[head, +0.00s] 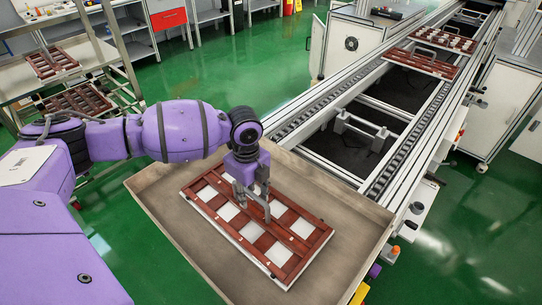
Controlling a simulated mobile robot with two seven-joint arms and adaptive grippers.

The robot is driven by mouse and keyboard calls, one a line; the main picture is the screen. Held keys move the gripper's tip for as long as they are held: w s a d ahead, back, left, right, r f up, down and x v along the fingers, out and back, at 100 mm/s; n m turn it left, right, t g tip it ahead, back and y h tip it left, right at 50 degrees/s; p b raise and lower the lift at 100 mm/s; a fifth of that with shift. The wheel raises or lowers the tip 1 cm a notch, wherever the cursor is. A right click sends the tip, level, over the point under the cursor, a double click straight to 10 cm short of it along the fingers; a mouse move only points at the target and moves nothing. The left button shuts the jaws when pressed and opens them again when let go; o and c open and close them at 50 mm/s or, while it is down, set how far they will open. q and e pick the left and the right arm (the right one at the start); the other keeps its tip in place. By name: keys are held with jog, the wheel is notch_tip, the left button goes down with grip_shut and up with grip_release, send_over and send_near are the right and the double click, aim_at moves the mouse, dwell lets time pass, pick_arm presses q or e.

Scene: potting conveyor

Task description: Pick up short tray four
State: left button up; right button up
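A reddish-brown tray (225,231) with white square openings lies in a shallow grey-brown bin in front of me. I see no label that tells which tray is short tray four. My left gripper (252,212) points down over the middle of this tray, by its handle bar. Its fingers look spread, but whether they touch the handle cannot be told. The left forearm crosses above the bin's far left part. My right gripper is not in view.
The bin (160,232) has raised walls around the tray. A roller conveyor (345,110) runs behind it, with more brown trays (419,63) at its far end. A shelf rack with trays (75,103) stands at left. Green floor (220,75) is open between.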

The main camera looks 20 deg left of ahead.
pick_arm(q)
grip_shut()
dwell(0.9)
